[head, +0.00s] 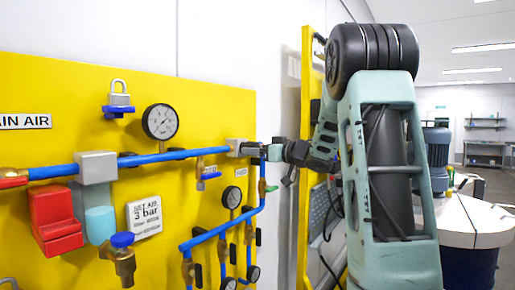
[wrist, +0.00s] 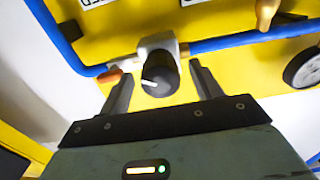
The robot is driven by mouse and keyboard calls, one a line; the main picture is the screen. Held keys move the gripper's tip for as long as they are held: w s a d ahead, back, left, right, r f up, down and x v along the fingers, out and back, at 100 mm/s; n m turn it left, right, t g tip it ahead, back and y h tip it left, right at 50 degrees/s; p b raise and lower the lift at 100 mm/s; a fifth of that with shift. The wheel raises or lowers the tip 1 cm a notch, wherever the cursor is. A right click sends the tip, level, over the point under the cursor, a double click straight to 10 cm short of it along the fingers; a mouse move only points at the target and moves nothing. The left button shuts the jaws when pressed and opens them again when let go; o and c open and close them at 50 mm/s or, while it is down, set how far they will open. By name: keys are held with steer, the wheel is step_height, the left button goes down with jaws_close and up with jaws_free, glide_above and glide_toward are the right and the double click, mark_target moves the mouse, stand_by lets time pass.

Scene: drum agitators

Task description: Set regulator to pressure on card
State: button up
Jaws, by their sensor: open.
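The regulator is a grey block (head: 237,147) on the blue pipe at the right of the yellow board. In the wrist view its black round knob (wrist: 160,74) faces me, with a white pointer mark on it. My gripper (wrist: 160,84) is open, with one finger on each side of the knob and a visible gap to each. In the head view my gripper (head: 264,150) is at the regulator and hides the knob. The card (head: 144,216) on the board reads "SET AIR 3 bar". A round white gauge (head: 160,121) sits above the pipe; its reading is too small to tell.
Blue pipe (head: 176,154) runs along the board, with a drop line and small gauges (head: 231,197) below the regulator. A red and grey unit (head: 58,215), a padlocked blue valve (head: 119,102) and a brass valve (head: 122,262) are further left. A drum (head: 472,235) stands right.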

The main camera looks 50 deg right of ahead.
steer(key=c, duration=1)
steer(key=shift+o, duration=0.2)
steer(key=shift+b, duration=0.35)
steer(key=n+b, duration=0.3)
steer(key=shift+f, duration=0.15)
steer(key=shift+n+b, duration=1.25)
steer(key=shift+n, duration=0.25)
steer(key=o, duration=1)
steer(key=shift+r, duration=0.2)
steer(key=shift+c, duration=0.2)
